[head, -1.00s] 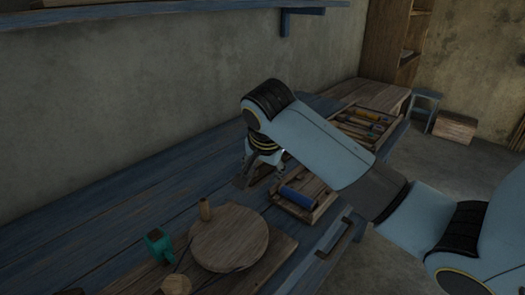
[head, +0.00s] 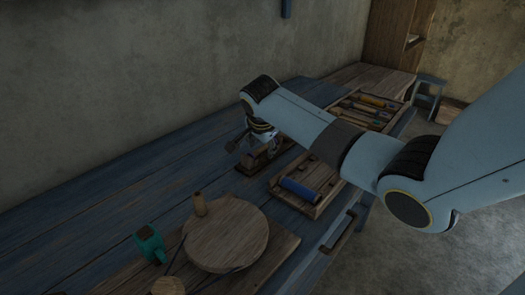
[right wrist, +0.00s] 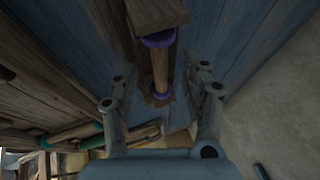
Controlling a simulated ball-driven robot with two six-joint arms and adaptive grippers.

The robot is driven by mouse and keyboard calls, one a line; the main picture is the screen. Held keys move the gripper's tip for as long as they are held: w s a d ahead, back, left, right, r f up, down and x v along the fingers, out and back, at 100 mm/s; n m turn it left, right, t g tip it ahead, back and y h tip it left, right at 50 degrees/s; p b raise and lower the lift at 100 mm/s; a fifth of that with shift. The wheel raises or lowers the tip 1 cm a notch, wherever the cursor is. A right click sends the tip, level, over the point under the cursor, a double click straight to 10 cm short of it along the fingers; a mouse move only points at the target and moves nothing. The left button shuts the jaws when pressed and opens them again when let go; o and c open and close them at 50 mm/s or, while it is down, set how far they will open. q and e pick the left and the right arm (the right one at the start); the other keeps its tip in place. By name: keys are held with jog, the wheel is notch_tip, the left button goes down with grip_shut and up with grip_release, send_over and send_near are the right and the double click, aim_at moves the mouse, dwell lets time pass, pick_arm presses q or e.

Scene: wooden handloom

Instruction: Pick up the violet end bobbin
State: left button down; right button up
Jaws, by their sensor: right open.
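The violet end bobbin (right wrist: 160,68) shows in the right wrist view as a wooden shaft with a violet ring at each end. Its upper end meets a dark wooden block (right wrist: 155,14). My right gripper (right wrist: 161,76) is open, with one finger on each side of the bobbin in the picture; I see no clear contact. In the head view my right gripper (head: 264,143) points down over a small wooden stand (head: 250,166) on the blue bench, and the bobbin's violet ends cannot be made out there. My left gripper is not in view.
A shallow wooden tray (head: 318,208) holding a blue roll (head: 299,188) lies just right of the stand. A tray with several coloured pieces (head: 371,102) is farther back. A round wooden disc (head: 226,233) and a green object (head: 150,243) are in front. The blue bench (head: 110,205) is clear at left.

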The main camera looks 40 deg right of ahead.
jog(key=shift+w+d+f, duration=0.1)
jog(key=shift+w+f, duration=0.05)
jog(key=shift+f, duration=0.15)
jog(key=c, duration=0.9)
jog(key=shift+r, duration=0.1)
